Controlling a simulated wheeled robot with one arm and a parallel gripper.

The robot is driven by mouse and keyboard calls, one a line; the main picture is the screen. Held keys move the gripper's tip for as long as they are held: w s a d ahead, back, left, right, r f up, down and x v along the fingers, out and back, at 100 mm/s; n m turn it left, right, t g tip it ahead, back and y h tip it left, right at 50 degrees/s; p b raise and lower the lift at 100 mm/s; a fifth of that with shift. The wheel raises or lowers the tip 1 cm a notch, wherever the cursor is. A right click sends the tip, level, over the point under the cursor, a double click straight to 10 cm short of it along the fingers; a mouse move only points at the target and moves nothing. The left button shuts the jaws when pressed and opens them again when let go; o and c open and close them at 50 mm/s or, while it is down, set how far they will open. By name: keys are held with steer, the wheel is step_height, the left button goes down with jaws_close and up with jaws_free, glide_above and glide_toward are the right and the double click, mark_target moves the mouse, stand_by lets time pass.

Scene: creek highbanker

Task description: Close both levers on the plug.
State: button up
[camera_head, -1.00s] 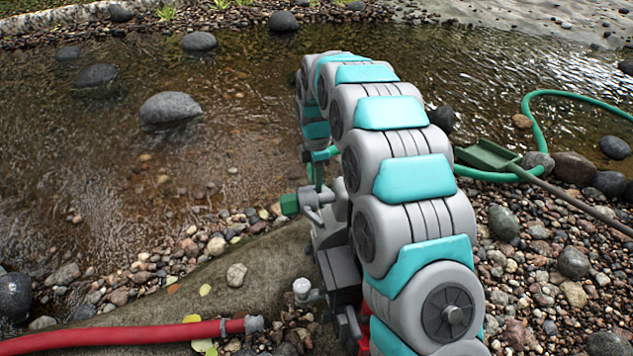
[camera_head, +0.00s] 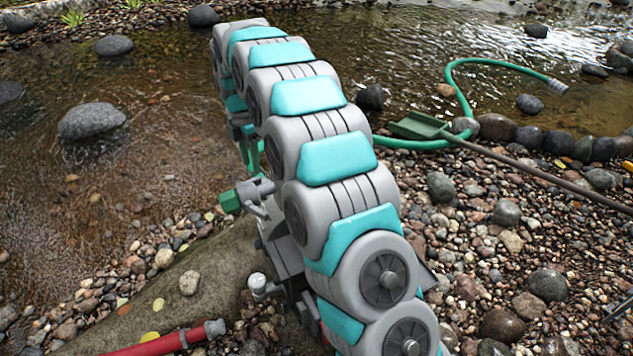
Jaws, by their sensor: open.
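A pump-like machine (camera_head: 284,258) with dark grey and metal parts stands on the bank, partly behind my arm. A green fitting (camera_head: 230,201) sticks out to the left of its grey metal port (camera_head: 258,190). I cannot tell whether this fitting is the plug, and no levers can be made out clearly. My arm arches from the lower right to the upper left, then bends down behind its own links. Its far end is above and behind the green fitting. My gripper is hidden there, so its jaws and any contact do not show.
A red hose (camera_head: 165,343) ends on the ground at lower left. A green hose (camera_head: 455,78) curves across the stream edge at right. A green scoop (camera_head: 418,126) with a long handle lies on the pebbles. A large flat rock (camera_head: 190,283) lies beside the machine.

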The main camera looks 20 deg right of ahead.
steer(key=s+d+r+m, duration=0.3)
steer(key=s+m, duration=0.5)
steer(key=m, duration=0.1)
steer(key=s+d+r+m, duration=0.4)
steer(key=s+m, duration=0.4)
steer(key=m, duration=0.1)
steer(key=s+d+r+m+g+p, duration=0.1)
steer(key=s+d+r+m, duration=0.3)
steer(key=s+m, duration=0.4)
steer(key=shift+s+m, duration=0.25)
steer(key=shift+m, duration=0.35)
